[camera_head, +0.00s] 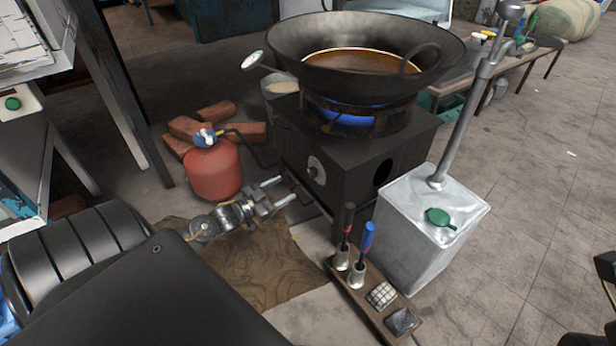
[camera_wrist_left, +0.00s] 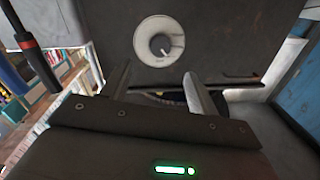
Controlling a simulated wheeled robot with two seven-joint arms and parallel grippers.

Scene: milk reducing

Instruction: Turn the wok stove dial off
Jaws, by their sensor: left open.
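The stove dial (camera_head: 316,170) is a small knob on a pale round plate on the front of the dark stove (camera_head: 372,160). In the left wrist view the dial (camera_wrist_left: 159,45) is at the upper middle, facing the camera. A blue flame (camera_head: 350,117) burns under the large wok (camera_head: 300,62), which holds brown liquid. My left gripper (camera_head: 281,189) is open and empty, in front of and a little below the dial, apart from it. In the left wrist view its fingers (camera_wrist_left: 160,84) lie below the dial. I do not make out my right gripper.
A red gas canister (camera_head: 214,172) and bricks (camera_head: 205,124) are left of the stove. A metal can (camera_head: 428,230) with a tall pipe stands to its right. A wooden rack (camera_head: 355,290) with two upright handled tools is nearby. A brown mat (camera_head: 255,262) lies below my left gripper.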

